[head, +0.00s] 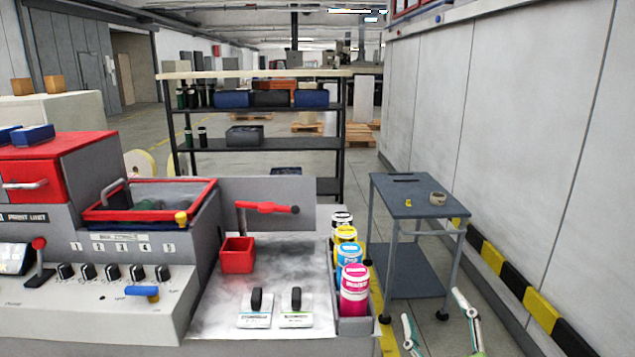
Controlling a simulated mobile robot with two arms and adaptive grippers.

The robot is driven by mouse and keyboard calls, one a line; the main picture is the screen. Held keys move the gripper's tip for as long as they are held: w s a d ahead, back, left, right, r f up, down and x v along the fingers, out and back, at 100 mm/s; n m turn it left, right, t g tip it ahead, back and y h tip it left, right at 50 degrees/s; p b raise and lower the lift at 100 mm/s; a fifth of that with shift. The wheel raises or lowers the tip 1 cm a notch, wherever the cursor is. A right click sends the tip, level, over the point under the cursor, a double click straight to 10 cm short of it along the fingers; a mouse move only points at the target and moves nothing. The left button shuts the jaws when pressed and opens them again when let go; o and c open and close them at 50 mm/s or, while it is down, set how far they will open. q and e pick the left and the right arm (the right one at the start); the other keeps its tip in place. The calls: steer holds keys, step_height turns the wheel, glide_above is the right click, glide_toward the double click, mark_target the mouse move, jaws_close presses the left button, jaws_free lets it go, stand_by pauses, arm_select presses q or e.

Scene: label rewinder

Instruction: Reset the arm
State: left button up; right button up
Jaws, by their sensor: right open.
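My right gripper (433,305) shows at the bottom right edge, its two pale fingers spread apart with nothing between them. It is in front of the grey cart and right of the machine, touching neither as far as I can tell. My left gripper is out of view. On the machine, a red arm-like handle (267,207) lies nearly level against the grey back panel (300,222). A red-knobbed lever (39,258) stands at the far left, and a blue handle (142,291) sits on the control panel (70,303).
Several ink bottles (354,290) stand in a rack at the machine's right edge. A red cup (237,255) sits on the worktop. A grey cart (405,205) holds a tape roll (437,198). A wall (520,130) with a striped kerb (510,275) bounds the right. Shelving (265,143) stands behind.

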steer(key=s+d+f+m+g+h, duration=0.1)
steer(key=s+f+m+g, duration=0.15)
steer(key=f, duration=0.35)
steer(key=s+d+f+m+g, duration=0.1)
steer(key=s+d+f+g, duration=0.15)
steer(key=f, duration=0.45)
steer(key=s+a+f+m+g+y, duration=0.1)
steer(key=s+a+f+g, duration=0.1)
steer(key=s+f+g, duration=0.55)
steer(key=s+a+f+m+g, duration=0.1)
steer(key=s+a+f+g, duration=0.15)
steer(key=s+f, duration=0.95)
steer(key=s+d+f+g, duration=0.1)
steer(key=s+f, duration=0.2)
steer(key=f, duration=0.9)
steer(key=s+f+g, duration=0.1)
steer(key=s+f, duration=0.1)
steer(key=f, duration=1.1)
steer(key=s+d+f, duration=0.3)
steer(key=s+f, duration=1.1)
steer(key=s, duration=0.2)
steer(key=shift+s+f+g, duration=0.25)
steer(key=shift+s+g, duration=0.15)
